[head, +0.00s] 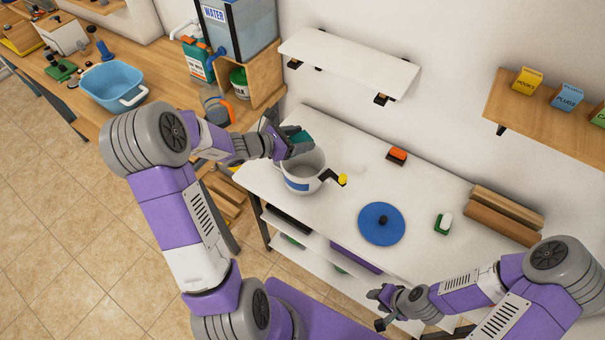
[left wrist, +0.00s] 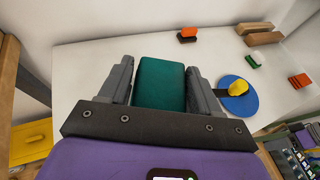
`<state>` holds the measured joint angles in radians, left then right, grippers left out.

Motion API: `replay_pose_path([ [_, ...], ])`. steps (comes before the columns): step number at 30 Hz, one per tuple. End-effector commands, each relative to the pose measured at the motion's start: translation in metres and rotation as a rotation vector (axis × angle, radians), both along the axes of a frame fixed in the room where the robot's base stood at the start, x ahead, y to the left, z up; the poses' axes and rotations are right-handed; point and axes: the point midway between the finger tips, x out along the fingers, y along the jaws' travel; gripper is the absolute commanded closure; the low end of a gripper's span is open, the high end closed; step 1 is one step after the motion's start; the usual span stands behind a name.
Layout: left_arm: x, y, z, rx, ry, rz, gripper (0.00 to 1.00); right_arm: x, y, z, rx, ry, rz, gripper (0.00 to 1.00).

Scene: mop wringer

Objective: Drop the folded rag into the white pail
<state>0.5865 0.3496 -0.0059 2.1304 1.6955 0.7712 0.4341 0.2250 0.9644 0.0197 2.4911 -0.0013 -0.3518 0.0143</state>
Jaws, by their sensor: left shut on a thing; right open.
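My left gripper (head: 295,146) is shut on the folded rag (head: 301,136), a dark green block, held above the back rim of the white pail (head: 301,177). In the left wrist view the rag (left wrist: 160,84) sits between both fingers (left wrist: 160,82). The pail stands upright on the white table and has a blue patch and a black crank with a yellow knob (head: 342,180). The knob also shows in the left wrist view (left wrist: 238,88); the pail's body is hidden there. My right gripper (head: 377,308) is open and empty by the table's front edge.
On the white table (head: 345,222) are a blue disc (head: 381,223), an orange-and-black brush (head: 397,155), a green-and-white brush (head: 443,223) and brown blocks (head: 500,215). A white shelf (head: 350,62) hangs above the back. A wooden bench with a blue basin (head: 112,84) stands left.

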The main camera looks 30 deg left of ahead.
Motion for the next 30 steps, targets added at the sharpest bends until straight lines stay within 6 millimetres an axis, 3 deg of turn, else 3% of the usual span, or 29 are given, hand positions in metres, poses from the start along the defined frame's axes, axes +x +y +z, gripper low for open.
replay_pose_path([
  [3, 0.0, 0.0001, -0.0111, -0.001, 0.0, 0.0, 0.66, 0.0001, 0.0001, -0.0088, 0.0, 0.0, 0.0, 0.57],
  [11, 0.0001, 0.0002, -0.011, 0.0, -0.001, 0.001, 0.66, 0.0003, 0.0001, -0.0083, 0.0, -0.001, 0.0, 0.57],
  [12, 0.0001, 0.0002, -0.011, 0.0, -0.001, 0.001, 0.35, 0.0003, 0.0, -0.0082, 0.0, -0.001, 0.0, 0.57],
  [18, 0.0, 0.0003, -0.0111, 0.0, -0.001, 0.001, 0.07, 0.0003, 0.0, -0.0082, 0.0, -0.001, 0.0, 0.57],
  [30, -0.0096, 0.0075, -0.0059, 0.002, -0.001, 0.006, 0.07, 0.0002, 0.0, -0.0065, 0.0, -0.001, 0.0, 0.57],
])
